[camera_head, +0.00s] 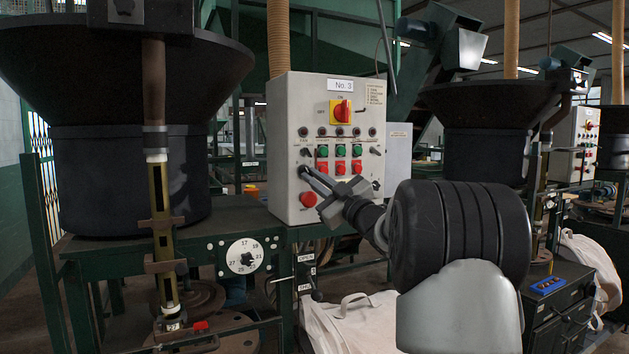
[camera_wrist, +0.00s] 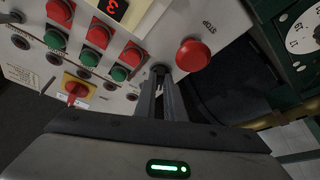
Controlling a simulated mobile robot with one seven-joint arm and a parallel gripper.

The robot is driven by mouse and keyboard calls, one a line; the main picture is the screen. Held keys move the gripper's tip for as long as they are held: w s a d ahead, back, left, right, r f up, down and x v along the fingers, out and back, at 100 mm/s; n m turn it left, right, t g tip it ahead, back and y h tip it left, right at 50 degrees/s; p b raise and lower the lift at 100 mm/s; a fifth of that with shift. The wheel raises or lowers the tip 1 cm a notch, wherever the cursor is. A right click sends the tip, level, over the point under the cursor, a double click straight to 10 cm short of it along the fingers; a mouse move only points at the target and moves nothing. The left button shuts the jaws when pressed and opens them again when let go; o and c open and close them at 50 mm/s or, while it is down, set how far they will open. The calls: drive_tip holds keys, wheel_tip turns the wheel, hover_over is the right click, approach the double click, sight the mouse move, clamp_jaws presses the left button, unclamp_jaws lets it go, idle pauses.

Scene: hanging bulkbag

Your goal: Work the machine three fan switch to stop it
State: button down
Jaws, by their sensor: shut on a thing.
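The No. 3 control box (camera_head: 287,115) is a pale panel with a red and yellow main switch (camera_head: 341,110), rows of green and red buttons, and several small dark knobs. My gripper (camera_head: 303,170) reaches the lower left of its face. Its fingers are shut on a small dark switch knob (camera_wrist: 159,69), mostly hidden between the tips; its label cannot be read. In the wrist view, my gripper (camera_wrist: 160,76) points at the panel beside the red STOP button (camera_wrist: 193,54). That button also shows just below the fingertips in the head view (camera_head: 308,199).
A large black hopper (camera_head: 125,170) stands left, with a numbered dial (camera_head: 244,256) on the green frame. Another hopper (camera_head: 480,130) stands right. White bags (camera_head: 350,325) hang below the box. A dark cabinet (camera_head: 560,300) with a blue tray stands at lower right.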

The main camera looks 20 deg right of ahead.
drive_tip(key=shift+r, duration=0.1)
drive_tip(key=c, duration=1.8)
unclamp_jaws()
drive_tip(key=shift+c, duration=0.2)
drive_tip(key=v, duration=1.7)
drive_tip(key=shift+s+b, duration=0.2)
drive_tip(key=shift+b, duration=0.15)
